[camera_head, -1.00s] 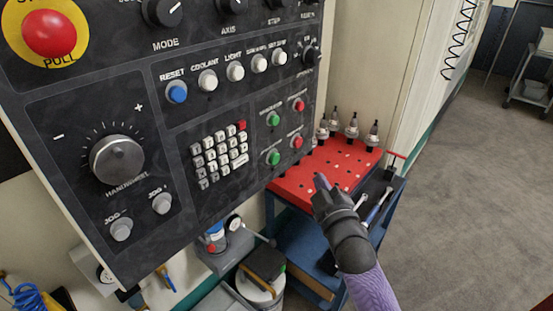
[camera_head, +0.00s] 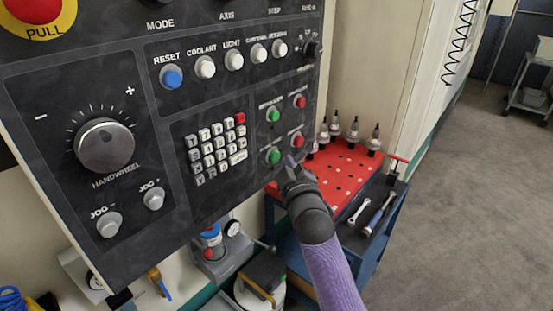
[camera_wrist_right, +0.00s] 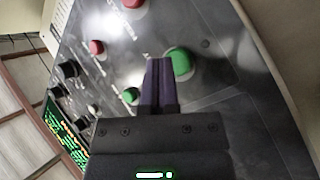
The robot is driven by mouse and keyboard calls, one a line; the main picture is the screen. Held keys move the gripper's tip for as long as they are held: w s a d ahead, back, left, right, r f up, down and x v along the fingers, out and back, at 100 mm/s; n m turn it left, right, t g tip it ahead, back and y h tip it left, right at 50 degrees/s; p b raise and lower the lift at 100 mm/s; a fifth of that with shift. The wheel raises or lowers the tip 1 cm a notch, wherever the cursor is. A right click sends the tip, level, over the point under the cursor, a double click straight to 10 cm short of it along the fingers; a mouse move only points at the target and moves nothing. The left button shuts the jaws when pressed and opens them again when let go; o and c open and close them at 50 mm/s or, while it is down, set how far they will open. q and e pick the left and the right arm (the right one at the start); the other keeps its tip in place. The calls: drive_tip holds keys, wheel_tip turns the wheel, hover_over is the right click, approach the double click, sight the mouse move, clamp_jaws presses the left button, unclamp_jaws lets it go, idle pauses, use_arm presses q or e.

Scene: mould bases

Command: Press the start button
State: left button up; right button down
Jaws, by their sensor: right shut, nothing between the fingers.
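The black control panel (camera_head: 222,108) carries two green buttons and two red ones at its lower right; their small labels are too blurred to read. The lower green button (camera_head: 273,156) is just left of my right gripper's tips (camera_head: 290,160). The upper green button (camera_head: 273,115) is above it. In the right wrist view the shut fingers (camera_wrist_right: 160,64) point at the panel, close beside the nearer green button (camera_wrist_right: 180,63). I cannot tell whether they touch it. The other green button (camera_wrist_right: 131,96) is farther off. My right gripper is empty. My left gripper is not in view.
Red buttons (camera_head: 298,140) sit right of the green ones, and a keypad (camera_head: 216,148) sits left. Behind my right arm stands a cart with a red top (camera_head: 345,165), tool holders (camera_head: 374,138) and wrenches. Open floor (camera_head: 465,200) lies to the right.

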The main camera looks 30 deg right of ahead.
idle(0.9)
idle(0.8)
drive_tip(key=shift+w, duration=0.15)
drive_tip(key=shift+w+a, duration=0.2)
drive_tip(key=shift+w, duration=0.05)
idle(0.3)
